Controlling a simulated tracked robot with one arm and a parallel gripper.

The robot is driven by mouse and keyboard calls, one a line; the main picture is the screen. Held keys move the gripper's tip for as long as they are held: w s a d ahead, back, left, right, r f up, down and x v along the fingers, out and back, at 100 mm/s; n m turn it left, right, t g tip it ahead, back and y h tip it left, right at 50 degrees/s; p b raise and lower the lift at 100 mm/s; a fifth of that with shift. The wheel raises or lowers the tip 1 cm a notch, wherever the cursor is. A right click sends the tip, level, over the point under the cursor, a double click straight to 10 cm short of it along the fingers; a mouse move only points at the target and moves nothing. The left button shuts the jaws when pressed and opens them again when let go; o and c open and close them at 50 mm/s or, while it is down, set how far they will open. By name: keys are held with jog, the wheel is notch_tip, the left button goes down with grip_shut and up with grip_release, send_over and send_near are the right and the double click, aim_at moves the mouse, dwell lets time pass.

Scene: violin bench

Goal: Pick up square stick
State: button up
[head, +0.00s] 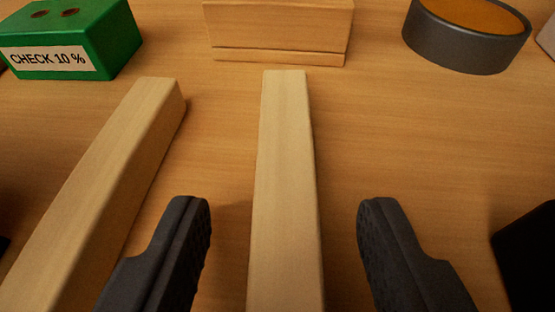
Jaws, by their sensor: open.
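A pale wooden square stick (285,185) lies lengthwise on the wooden bench in the middle of the head view. Its near end runs out of the bottom of the picture. My gripper (283,225) is open, with one dark finger on each side of this stick and a clear gap to both. A second, wider-looking square stick (105,190) lies at a slant to the left, outside my left finger. Its near end is also cut off by the picture edge. Whether the fingers are level with the stick or above it is hard to tell.
A green box (120,35) labelled "CHECK 10 %" stands at the back left. A wooden block (278,28) sits just beyond the middle stick. A dark round dish (465,45) with an orange inside stands at the back right.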

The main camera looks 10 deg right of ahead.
jog(key=shift+w+d+f, duration=0.15)
jog(key=shift+w, duration=0.35)
grip_shut()
